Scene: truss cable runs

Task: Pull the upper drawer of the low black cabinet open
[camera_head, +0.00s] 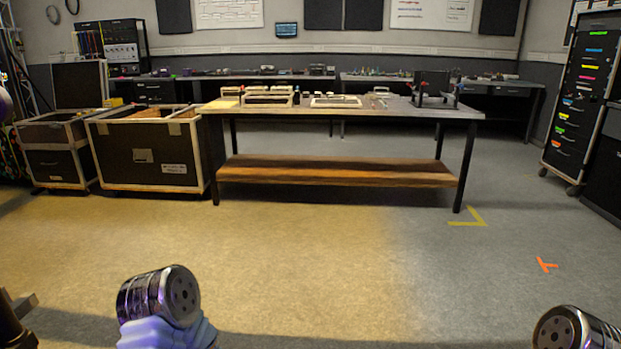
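A low black cabinet front (604,170) is cut off by the right picture edge, beside a tall cabinet. Its drawers and handles cannot be made out. Another dark drawer unit (155,92) stands under the back bench at the left, small and far off; I cannot tell which of the two is the task's cabinet. No drawer is seen standing open. A silver and purple link of my arm shows at the bottom left, and another silver link at the bottom right. Neither of my grippers can be made out.
A long table (340,108) with a wooden lower shelf (335,171) stands ahead. Black cases (148,155) stand at the left. A tall black cabinet (580,95) with coloured labels stands on casters at the right. The floor (300,255) before me is clear, with yellow and orange tape marks.

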